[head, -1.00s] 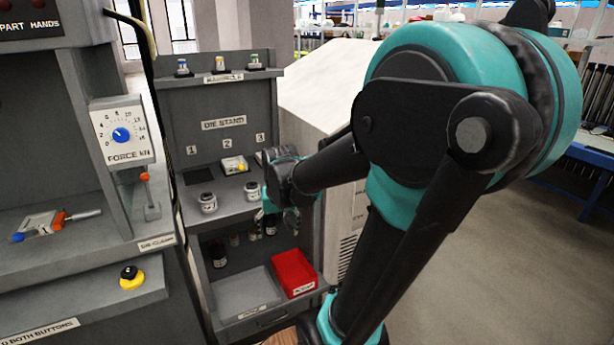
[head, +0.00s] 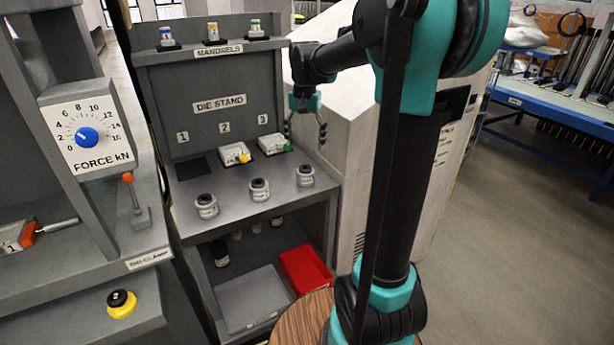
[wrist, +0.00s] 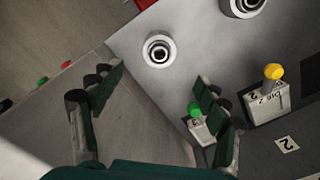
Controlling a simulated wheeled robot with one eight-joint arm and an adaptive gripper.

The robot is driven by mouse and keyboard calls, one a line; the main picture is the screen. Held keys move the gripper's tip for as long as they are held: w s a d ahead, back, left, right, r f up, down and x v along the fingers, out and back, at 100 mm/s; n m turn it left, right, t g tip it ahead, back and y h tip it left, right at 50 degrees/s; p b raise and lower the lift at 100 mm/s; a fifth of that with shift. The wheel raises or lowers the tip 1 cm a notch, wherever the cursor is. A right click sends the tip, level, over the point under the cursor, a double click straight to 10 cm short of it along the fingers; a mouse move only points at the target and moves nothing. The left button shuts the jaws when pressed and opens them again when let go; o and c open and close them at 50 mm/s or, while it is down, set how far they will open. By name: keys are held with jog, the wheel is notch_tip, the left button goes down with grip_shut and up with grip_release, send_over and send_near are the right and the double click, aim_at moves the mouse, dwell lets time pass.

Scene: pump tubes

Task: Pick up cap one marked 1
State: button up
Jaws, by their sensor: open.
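Three round white pieces with dark tops stand in a row on the shelf of the die stand (head: 205,185) in the head view: left (head: 207,206), middle (head: 260,190) and right (head: 305,176). Their marks are too small to read, so I cannot tell for sure which is cap one. My gripper (head: 306,128) is open and empty, raised at the right side of the stand, apart from all three. In the wrist view my gripper (wrist: 160,92) shows two spread fingers, with one white piece (wrist: 159,50) beyond them and another (wrist: 242,6) at the top edge.
Dies with a yellow knob (head: 236,154) and a green knob (head: 272,144) sit at slots 2 and 3; slot 1 is empty. Mandrels (head: 212,34) stand on top. A red bin (head: 305,270) and grey tray (head: 252,300) are below. A pale cabinet (head: 345,110) stands right.

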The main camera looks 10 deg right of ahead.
aim_at(305, 168)
notch_tip(305, 168, down, 12)
jog(key=shift+s+f, duration=0.1)
jog(key=c, duration=1.5)
